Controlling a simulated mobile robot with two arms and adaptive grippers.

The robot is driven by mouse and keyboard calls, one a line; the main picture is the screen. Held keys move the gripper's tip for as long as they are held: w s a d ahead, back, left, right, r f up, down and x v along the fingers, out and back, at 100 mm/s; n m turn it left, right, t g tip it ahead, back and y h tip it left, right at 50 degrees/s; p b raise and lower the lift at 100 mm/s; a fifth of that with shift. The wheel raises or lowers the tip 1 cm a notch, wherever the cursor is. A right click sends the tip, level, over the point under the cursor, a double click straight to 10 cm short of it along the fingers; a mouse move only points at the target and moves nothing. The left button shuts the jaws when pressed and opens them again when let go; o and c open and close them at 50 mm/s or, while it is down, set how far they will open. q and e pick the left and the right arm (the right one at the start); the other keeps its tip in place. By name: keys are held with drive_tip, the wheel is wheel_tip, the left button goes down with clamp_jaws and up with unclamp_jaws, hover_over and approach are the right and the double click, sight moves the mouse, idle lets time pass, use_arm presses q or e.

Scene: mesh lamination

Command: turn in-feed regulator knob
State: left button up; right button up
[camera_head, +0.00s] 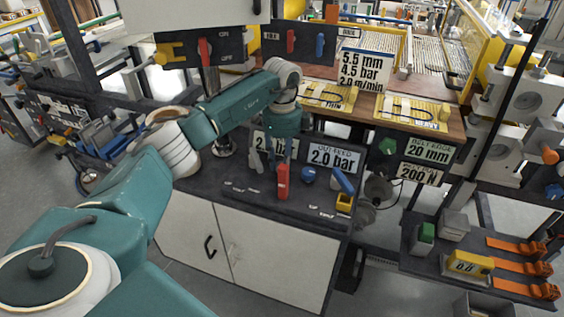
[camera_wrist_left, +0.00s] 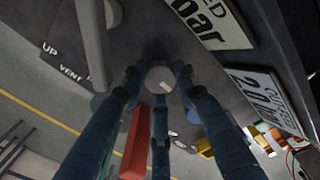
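In the left wrist view a round grey knob (camera_wrist_left: 160,78) with a pale mark sits on the dark panel, close to the in-feed sign (camera_wrist_left: 208,22). My left gripper (camera_wrist_left: 160,82) reaches down with its dark blue fingers spread around the knob. Small gaps show between the side fingertips and the knob; whether the lower finger touches it I cannot tell. In the head view my left gripper (camera_head: 280,155) is over the control panel, partly covering the in-feed sign (camera_head: 268,145); the knob is hidden there. My right gripper is not in view.
A red lever (camera_head: 282,182) stands just in front of the gripper, and a grey lever (camera_head: 256,160) is at its left. A blue knob (camera_head: 308,175) and a blue lever (camera_head: 343,182) are to the right, below the out-feed sign (camera_head: 334,158).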

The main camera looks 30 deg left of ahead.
use_arm(q)
drive_tip(key=shift+m, duration=0.4)
drive_tip(key=shift+a+r+m, duration=0.1)
drive_tip(key=shift+m, duration=0.9)
drive_tip(key=m, duration=0.3)
drive_tip(key=shift+m+p, duration=0.3)
drive_tip(key=m, duration=0.7)
drive_tip(key=shift+w, duration=0.1)
drive_tip(key=m, duration=0.4)
drive_tip(key=shift+m, duration=0.4)
drive_tip(key=shift+m+b, duration=0.4)
drive_tip(key=shift+m, duration=1.5)
drive_tip(key=shift+w+r, duration=0.1)
drive_tip(key=o, duration=1.1)
drive_tip(key=shift+c, duration=0.2)
drive_tip(key=shift+o, duration=0.5)
